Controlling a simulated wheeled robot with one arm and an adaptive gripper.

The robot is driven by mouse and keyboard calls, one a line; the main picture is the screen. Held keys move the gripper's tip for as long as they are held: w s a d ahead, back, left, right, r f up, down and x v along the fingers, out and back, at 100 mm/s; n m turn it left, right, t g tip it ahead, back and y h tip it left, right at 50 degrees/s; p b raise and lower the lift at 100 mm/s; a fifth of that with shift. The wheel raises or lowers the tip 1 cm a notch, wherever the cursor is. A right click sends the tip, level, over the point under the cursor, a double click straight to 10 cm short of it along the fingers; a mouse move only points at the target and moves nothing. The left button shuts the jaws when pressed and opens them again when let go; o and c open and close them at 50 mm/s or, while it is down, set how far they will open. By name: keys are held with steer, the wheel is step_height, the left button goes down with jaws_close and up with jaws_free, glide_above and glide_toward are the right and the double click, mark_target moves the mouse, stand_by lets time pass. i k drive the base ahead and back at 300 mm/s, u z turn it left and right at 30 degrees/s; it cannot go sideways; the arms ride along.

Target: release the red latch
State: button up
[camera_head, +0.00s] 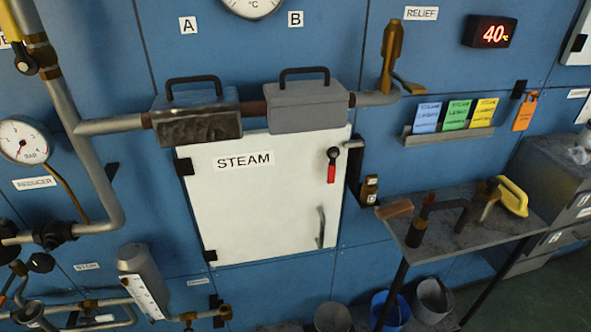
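The red latch (331,172) is on the upper right of a white cabinet door (255,215) labelled STEAM. Its red lever hangs straight down from a dark round pivot. The door looks shut in its frame. A grey upright handle (321,227) is on the door below the latch, near its right edge. My gripper is not in view.
Two grey boxes with black handles, a left one (198,118) and a right one (295,106), sit on the pipe just above the door. A dark bracket (355,170) stands right of the latch. A side table (470,225) with tools is further right.

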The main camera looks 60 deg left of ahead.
mark_target(334, 153)
steer(key=u, duration=2.7)
steer(key=i, duration=0.7)
steer(key=u, duration=0.05)
